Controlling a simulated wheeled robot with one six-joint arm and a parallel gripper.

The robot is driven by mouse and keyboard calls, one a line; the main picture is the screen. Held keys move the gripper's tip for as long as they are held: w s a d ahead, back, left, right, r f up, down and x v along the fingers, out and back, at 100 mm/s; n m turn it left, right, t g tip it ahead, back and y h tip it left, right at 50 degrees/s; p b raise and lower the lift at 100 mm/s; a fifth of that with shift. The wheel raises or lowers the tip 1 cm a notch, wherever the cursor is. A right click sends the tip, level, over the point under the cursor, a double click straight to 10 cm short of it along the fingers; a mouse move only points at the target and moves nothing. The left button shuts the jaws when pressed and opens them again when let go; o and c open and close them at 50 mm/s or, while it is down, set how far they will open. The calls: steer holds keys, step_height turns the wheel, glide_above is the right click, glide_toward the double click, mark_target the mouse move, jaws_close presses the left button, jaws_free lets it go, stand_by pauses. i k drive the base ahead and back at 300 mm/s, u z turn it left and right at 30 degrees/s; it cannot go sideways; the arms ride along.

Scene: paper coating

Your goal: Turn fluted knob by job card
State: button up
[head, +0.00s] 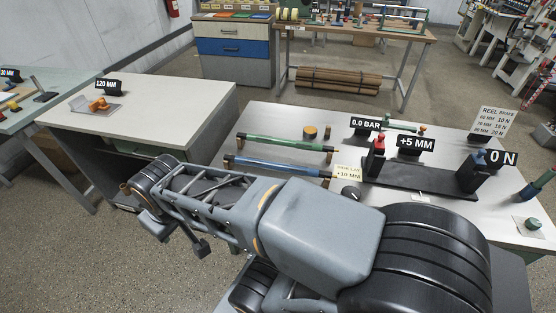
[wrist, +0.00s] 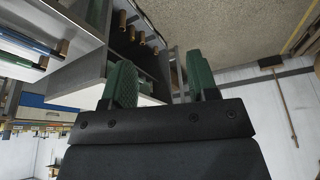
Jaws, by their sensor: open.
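A dark base plate (head: 420,178) on the near table carries a post with a red knob (head: 378,142) and a post with a blue knob (head: 480,157). Signs read 0.0 BAR (head: 366,125), +5 MM (head: 416,142) and 0 N (head: 502,158). A small black knob (head: 351,194) sits by a cream card (head: 347,172) ending in +10 MM. A white REEL BRAKE card (head: 492,122) lists mm sizes against newtons. I cannot tell which knob is fluted. My gripper (wrist: 160,80) is open and empty in the wrist view, its green pads apart, away from the knobs.
Green (head: 288,143) and blue (head: 275,168) rollers lie on the near table. A side table (head: 150,95) with a 120 MM sign stands left. A green knob (head: 532,224) sits at the right edge. In the wrist view, brown rolls (wrist: 140,37) sit beside my fingers.

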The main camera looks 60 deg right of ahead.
mark_target(351, 192)
steer(key=z, duration=2.9)
